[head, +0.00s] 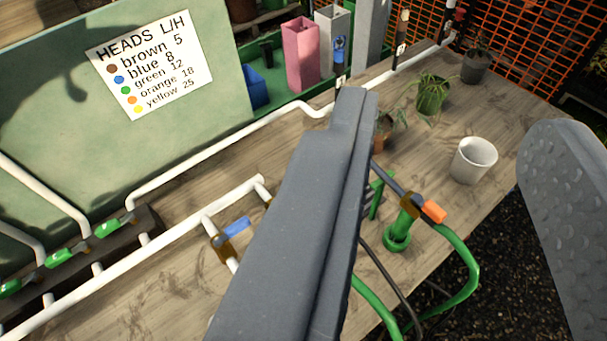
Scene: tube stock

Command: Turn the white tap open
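My gripper (455,115) is open. One long grey finger crosses the middle of the view and the other stands at the right edge, with a wide gap between them. I cannot make out for sure which tap is the white one. A valve with a small pale tag (402,40) stands upright on the white pipe at the far back, beyond the gap. Other taps have a blue handle (236,228), an orange handle (434,211) and green handles (108,228). The near finger hides part of the bench and pipes. Nothing is between the fingers.
A white pot (473,160) and potted plants (432,96) stand on the wooden bench (440,135) between and beyond the fingers. White pipes (215,155) and a green hose (468,270) run across it. A green panel with a sign (150,65) stands left; orange mesh (540,45) is behind.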

